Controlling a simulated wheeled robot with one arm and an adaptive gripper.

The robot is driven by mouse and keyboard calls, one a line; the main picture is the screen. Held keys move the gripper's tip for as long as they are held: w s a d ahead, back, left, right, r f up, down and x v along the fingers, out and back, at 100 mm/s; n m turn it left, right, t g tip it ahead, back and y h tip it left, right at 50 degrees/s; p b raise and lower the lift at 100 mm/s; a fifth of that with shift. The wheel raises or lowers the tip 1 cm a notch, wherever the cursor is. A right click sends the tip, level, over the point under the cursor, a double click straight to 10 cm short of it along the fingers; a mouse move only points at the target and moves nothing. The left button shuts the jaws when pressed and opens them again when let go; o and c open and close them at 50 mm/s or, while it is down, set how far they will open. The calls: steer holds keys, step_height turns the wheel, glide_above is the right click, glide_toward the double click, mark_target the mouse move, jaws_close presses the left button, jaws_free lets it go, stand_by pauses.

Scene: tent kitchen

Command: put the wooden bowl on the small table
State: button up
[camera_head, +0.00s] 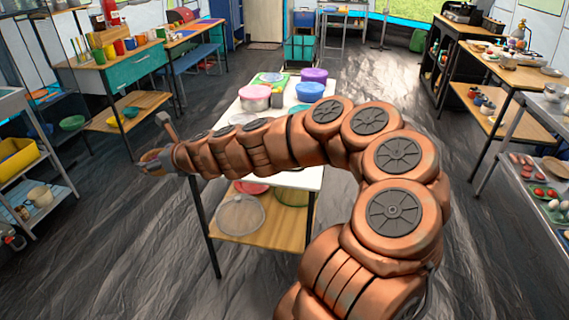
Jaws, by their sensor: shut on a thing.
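My gripper (161,152) is at the left end of my outstretched arm, in mid-air left of the white-topped table. It is shut on a small brown thing, which looks like the wooden bowl (149,156). The bowl is small in view and partly hidden by the gripper. The white-topped table (308,180) stands in the middle with a wooden lower shelf. My arm passes across it and hides much of its top. I cannot tell whether this is the small table that the task names.
On the white-topped table are a pink pot (255,97), a blue bowl (309,92) and a purple bowl (314,75). A teal table (118,72) with cups stands back left. Shelves (22,160) line the left edge. Laden tables line the right. The dark floor at left is clear.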

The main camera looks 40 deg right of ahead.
steer(key=s+d+f+m+h+b, duration=0.2)
steer(key=s+d+f+b, duration=0.3)
steer(key=d, duration=0.6)
steer(key=s+d+f+m+h+b, duration=0.1)
steer(key=s+d+f+h+b, duration=0.2)
steer(key=s+d, duration=0.65)
steer(key=s+d+f+m+h+b, duration=0.1)
steer(key=s+d+f+m+b, duration=0.3)
steer(key=d, duration=0.9)
steer(key=shift+n, duration=0.9)
steer(key=w+d+b, duration=0.1)
steer(key=w+d, duration=0.1)
steer(key=w, duration=0.2)
steer(key=w+d+b, duration=0.1)
steer(key=w+d, duration=0.1)
steer(key=w, duration=0.1)
steer(key=w+d+f+b, duration=0.1)
steer(key=w+d, duration=0.2)
steer(key=w, duration=0.1)
steer(key=shift+w, duration=0.3)
steer(key=shift+w+d+r, duration=0.1)
steer(key=shift+w+d, duration=0.3)
steer(key=shift+w, duration=0.3)
step_height(320, 180, down, 4)
steer(key=b, duration=0.2)
steer(key=shift+r+b, duration=0.15)
steer(key=shift+b, duration=0.15)
steer(key=shift+r, duration=0.1)
